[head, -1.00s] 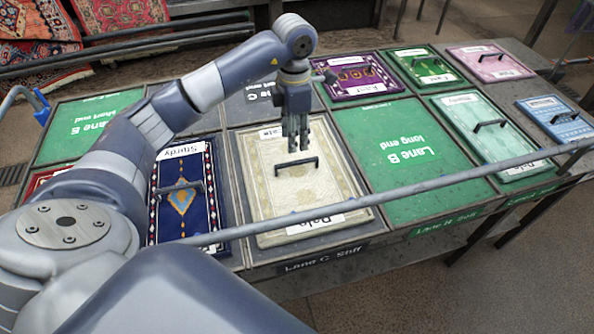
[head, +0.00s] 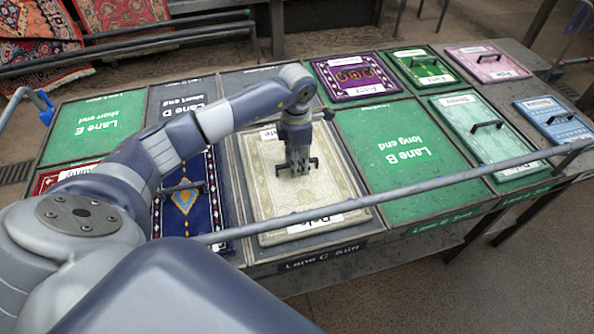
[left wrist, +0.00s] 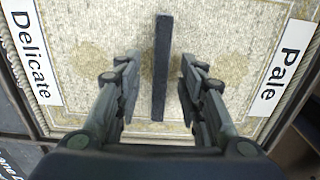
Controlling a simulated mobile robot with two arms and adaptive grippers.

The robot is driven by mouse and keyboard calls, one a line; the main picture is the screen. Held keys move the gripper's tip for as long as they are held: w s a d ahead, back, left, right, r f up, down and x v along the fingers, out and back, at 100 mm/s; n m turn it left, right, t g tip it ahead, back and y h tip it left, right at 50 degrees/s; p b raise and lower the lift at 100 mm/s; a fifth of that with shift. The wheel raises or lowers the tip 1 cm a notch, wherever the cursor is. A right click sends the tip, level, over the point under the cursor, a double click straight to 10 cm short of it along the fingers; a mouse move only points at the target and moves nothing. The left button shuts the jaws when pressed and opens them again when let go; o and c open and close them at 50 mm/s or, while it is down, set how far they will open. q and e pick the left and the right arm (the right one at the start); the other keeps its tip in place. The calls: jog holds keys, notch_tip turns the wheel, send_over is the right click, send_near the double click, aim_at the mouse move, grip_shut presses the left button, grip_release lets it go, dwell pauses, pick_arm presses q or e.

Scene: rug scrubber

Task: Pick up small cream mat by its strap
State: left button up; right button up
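The cream mat (head: 300,205) lies flat in the middle lane of the table in the head view, with a white "Pale" label at its near end. Its dark strap (head: 313,163) stands across its upper middle. In the left wrist view, the strap (left wrist: 161,65) runs upright between the two fingers, and the mat (left wrist: 215,30) also shows "Delicate" and "Pale" labels. My left gripper (head: 297,168) points down right at the strap. In the wrist view it (left wrist: 158,85) is open, with a gap on each side of the strap. My right gripper is not in view.
A blue patterned mat (head: 205,215) with a handle lies to the left. A bare green "Lane B" panel (head: 400,180) lies to the right. A metal rail (head: 420,185) crosses in front. Several other handled mats lie at the far right, including a pale green one (head: 478,140).

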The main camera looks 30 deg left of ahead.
pick_arm(q)
grip_shut()
jog(key=shift+r, duration=0.1)
jog(key=shift+r, duration=0.1)
